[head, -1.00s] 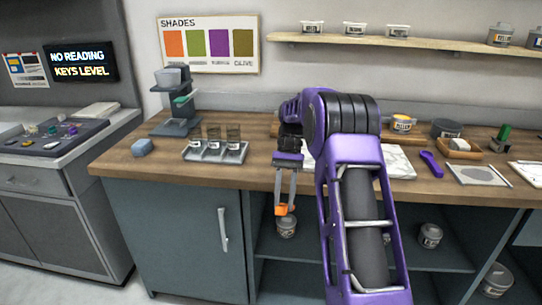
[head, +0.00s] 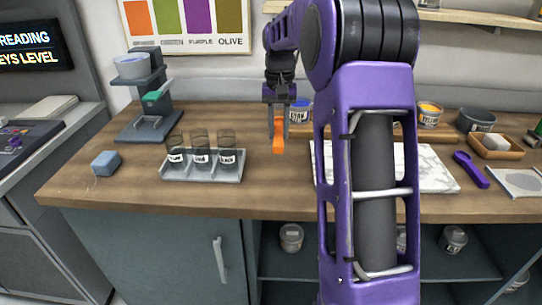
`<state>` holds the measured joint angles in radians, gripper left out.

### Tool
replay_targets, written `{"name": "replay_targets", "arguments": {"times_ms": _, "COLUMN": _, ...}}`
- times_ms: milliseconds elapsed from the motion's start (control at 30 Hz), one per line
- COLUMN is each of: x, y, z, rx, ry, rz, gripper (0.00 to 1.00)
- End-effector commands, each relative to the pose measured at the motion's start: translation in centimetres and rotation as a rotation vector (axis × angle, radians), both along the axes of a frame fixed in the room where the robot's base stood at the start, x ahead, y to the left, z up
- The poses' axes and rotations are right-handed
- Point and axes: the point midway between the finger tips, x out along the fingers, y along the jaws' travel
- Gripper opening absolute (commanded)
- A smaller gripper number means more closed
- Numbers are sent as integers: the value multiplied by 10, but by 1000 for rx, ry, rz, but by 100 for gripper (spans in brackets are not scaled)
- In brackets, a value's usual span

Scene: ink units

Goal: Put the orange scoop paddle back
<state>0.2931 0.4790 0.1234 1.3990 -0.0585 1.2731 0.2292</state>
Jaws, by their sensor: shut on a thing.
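My gripper (head: 278,128) points down and is shut on the orange scoop paddle (head: 278,146). The paddle hangs between the fingers, its lower end below the fingertips. In the picture it shows over the wooden counter, right of the tray of glasses and left of the marble slab. I cannot tell its exact height above the wood. A purple scoop paddle (head: 470,170) lies on the counter at the right, beside the marble slab.
A grey tray (head: 202,175) holds three labelled dark glasses. A blue block (head: 105,163) and a dispenser stand (head: 148,118) are at left. The marble slab (head: 430,178) lies partly behind my arm. Tins and a wooden tray (head: 495,150) stand at the back right.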

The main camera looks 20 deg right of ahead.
Motion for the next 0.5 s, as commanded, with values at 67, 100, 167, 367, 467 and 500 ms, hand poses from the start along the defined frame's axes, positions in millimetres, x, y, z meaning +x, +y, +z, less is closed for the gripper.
{"name": "replay_targets", "arguments": {"times_ms": 67, "x": 0, "y": 0, "z": -2, "rx": -2, "ry": -3, "rz": 0, "gripper": 0}}
{"name": "replay_targets", "arguments": {"times_ms": 100, "x": 0, "y": 0, "z": -6, "rx": -3, "ry": -5, "rz": 0, "gripper": 0}}
{"name": "replay_targets", "arguments": {"times_ms": 167, "x": 0, "y": 0, "z": -15, "rx": -3, "ry": -5, "rz": 0, "gripper": 0}}
{"name": "replay_targets", "arguments": {"times_ms": 367, "x": 0, "y": 0, "z": -46, "rx": -2, "ry": -5, "rz": 0, "gripper": 0}}
{"name": "replay_targets", "arguments": {"times_ms": 467, "x": 0, "y": 0, "z": -52, "rx": -2, "ry": -8, "rz": 0, "gripper": 0}}
{"name": "replay_targets", "arguments": {"times_ms": 500, "x": 0, "y": 0, "z": -55, "rx": -2, "ry": -8, "rz": 0, "gripper": 0}}
